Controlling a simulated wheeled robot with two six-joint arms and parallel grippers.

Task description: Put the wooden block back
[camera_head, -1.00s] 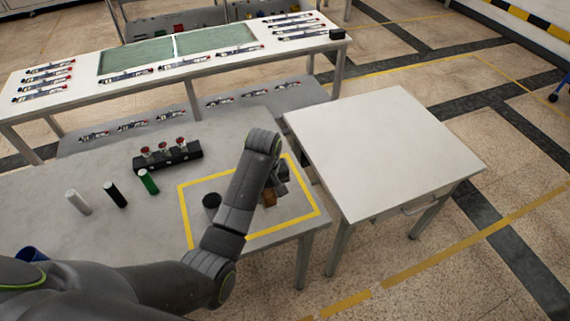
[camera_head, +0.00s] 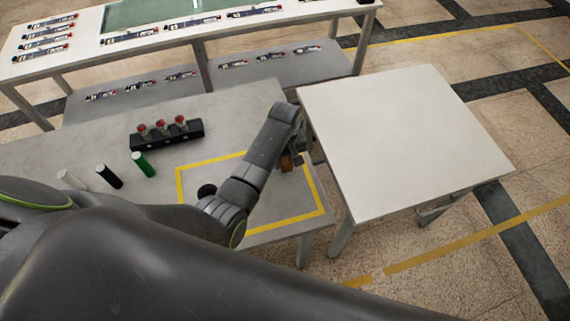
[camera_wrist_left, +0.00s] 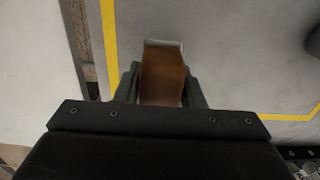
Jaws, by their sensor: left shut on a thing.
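The wooden block (camera_head: 287,162) is brown and sits between the fingers of my left gripper (camera_head: 292,158), near the far right corner of the yellow-outlined square (camera_head: 320,195) on the grey table. In the left wrist view the block (camera_wrist_left: 163,80) fills the gap between the two fingers (camera_wrist_left: 160,88), which are shut on it. A pale edge shows at its far end. My left forearm hides part of the block and square in the head view. I cannot tell how high the block is above the table. My right gripper is not in view.
A dark round object (camera_head: 207,190) stands inside the square, partly behind my arm. White, black (camera_head: 109,176) and green (camera_head: 143,164) cylinders and a black holder with red-topped pieces (camera_head: 167,136) stand farther left. A bare white table (camera_head: 400,140) adjoins on the right.

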